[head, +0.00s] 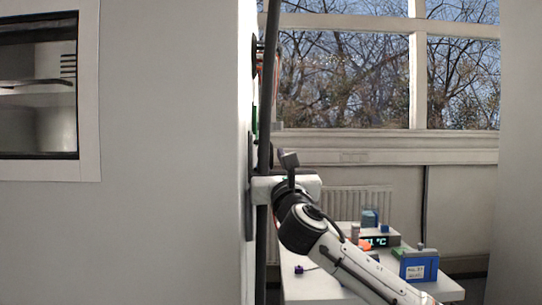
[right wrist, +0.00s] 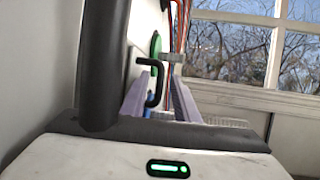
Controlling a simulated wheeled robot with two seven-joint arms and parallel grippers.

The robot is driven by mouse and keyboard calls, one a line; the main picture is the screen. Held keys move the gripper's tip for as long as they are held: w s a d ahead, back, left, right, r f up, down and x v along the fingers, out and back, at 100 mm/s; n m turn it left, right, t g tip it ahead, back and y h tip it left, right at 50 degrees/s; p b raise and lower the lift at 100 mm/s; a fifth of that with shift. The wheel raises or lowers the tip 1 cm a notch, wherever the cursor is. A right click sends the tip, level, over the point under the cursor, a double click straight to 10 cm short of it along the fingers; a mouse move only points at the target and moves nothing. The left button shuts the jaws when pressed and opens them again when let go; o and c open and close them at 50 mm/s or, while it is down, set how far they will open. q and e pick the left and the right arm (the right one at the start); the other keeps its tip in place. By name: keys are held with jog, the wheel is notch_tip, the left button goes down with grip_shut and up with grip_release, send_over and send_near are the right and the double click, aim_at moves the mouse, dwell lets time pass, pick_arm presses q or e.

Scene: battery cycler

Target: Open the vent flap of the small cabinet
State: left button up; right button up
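In the head view the right-hand side of a big pale cabinet (head: 170,150) is seen almost edge-on; I cannot tell whether this is the small cabinet. My right gripper (right wrist: 161,80) shows in the right wrist view with its two lavender fingers apart. A black hooked handle (right wrist: 153,84) appears between them; I cannot tell whether they touch it. No vent flap can be clearly made out. In the head view the right gripper's white body is beside the cabinet face, its fingertips hidden. My left gripper is not in view.
A dark upright bar (head: 264,110) stands along the cabinet face, close to my right wrist; a thick dark bar (right wrist: 105,60) also shows in the right wrist view. A white table (head: 318,290) with a blue box (head: 419,267) and a display unit (head: 378,241) stands behind my right arm.

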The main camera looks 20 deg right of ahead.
jog(key=shift+w+r, duration=0.2)
jog(key=shift+w, duration=0.35)
grip_shut()
jog(key=shift+d, duration=0.1)
